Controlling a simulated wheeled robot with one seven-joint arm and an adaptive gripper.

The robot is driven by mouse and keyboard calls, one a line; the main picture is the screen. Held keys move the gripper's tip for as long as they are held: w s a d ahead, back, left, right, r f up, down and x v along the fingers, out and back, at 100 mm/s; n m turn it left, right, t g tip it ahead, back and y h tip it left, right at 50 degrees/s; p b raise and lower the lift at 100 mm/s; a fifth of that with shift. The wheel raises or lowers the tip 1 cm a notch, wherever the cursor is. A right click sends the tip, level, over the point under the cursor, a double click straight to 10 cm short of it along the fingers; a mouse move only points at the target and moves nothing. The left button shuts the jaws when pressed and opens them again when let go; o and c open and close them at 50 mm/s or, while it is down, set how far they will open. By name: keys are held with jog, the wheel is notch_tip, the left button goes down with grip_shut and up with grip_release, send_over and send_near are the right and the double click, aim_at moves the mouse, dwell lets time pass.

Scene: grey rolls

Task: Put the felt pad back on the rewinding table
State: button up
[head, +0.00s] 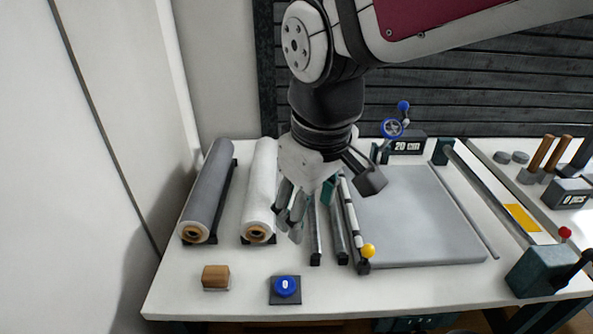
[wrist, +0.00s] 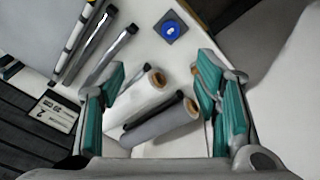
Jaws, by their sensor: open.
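A small wooden block (head: 215,277) with a paler lower edge sits on the white table (head: 190,302) at the front left; it may be the felt pad, but I cannot tell for sure. In the wrist view I cannot make it out; my right-hand finger may cover it. My gripper (head: 328,205) is open and empty, above the table between the white roll and the large grey sheet. In the wrist view its teal fingers (wrist: 160,72) stand wide apart, with the roll ends in view between them.
A grey roll (head: 208,185) and a white roll (head: 260,190) lie at the left. A blue button (head: 286,286) is at the front. Metal bars (head: 338,228) lie beside the flat grey sheet (head: 425,215). A wall (head: 90,160) closes the left side.

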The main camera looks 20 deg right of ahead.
jog(key=s+d+m+t, duration=0.1)
jog(key=s+d+m, duration=0.3)
jog(key=s, duration=0.5)
jog(key=shift+s+r+m, duration=0.3)
jog(key=shift+r+m, duration=0.05)
jog(key=shift+m, duration=0.05)
jog(key=shift+t, duration=0.5)
notch_tip(320, 180, up, 4)
jog(key=p, duration=0.3)
jog(key=shift+s+r, duration=0.1)
jog(key=shift+r, duration=0.1)
